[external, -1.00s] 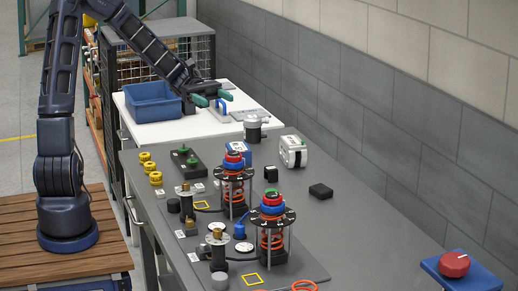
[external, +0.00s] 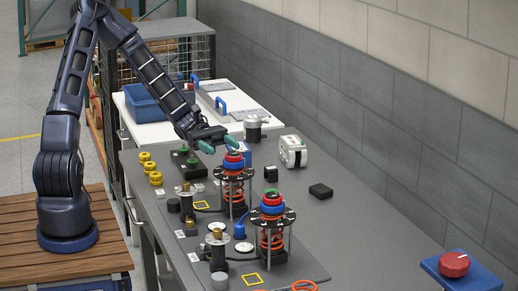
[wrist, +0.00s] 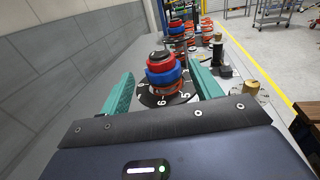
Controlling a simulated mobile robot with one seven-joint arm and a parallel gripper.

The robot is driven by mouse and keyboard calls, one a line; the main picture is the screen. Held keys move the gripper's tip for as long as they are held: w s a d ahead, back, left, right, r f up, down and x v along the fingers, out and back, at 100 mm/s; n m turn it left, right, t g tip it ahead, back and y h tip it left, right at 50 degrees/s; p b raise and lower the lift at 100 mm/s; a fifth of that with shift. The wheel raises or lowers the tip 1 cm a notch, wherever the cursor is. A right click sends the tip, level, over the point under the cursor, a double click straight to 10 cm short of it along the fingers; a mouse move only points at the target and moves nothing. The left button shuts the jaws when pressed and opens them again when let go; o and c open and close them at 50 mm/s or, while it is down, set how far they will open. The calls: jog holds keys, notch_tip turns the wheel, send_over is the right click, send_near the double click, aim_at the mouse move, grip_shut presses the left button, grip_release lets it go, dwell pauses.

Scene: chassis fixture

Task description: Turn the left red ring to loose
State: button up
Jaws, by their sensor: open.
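Two spring assemblies with stacked rings stand on the grey bench. The left red ring (external: 233,157) sits above a blue ring (external: 233,165) on the left assembly, over a black numbered disc. The right red ring (external: 272,198) tops the nearer assembly. My gripper (external: 220,144) is open and empty, just behind and above the left stack. In the wrist view, the gripper's teal fingers (wrist: 161,72) appear on either side of the left stack, whose red ring (wrist: 160,59) and blue ring (wrist: 165,77) show between them. I see no clear contact.
Posts with brass tops (external: 217,234) stand in front of the assemblies. Yellow rings (external: 155,178) lie at the bench's left edge. A white box-shaped device (external: 292,151) and a black block (external: 320,191) are to the right. A red knob (external: 454,264) sits on a blue base at lower right.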

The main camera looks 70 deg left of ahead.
aim_at(234, 152)
jog(key=d, duration=0.2)
jog(key=w+d, duration=0.1)
jog(key=d, duration=0.4)
jog(key=shift+w+d, duration=0.25)
jog(key=shift+c, duration=0.3)
jog(key=c, duration=0.9)
jog(key=shift+n+t+y, duration=0.65)
jog(key=shift+n+t, duration=0.5)
jog(key=shift+t, duration=0.5)
jog(key=shift+n+t+y, duration=0.65)
jog(key=shift+n+t, duration=0.5)
jog(key=shift+t, duration=0.5)
jog(key=shift+w, duration=0.1)
jog(key=o, duration=1)
jog(key=shift+c, duration=0.2)
jog(key=shift+a, duration=0.1)
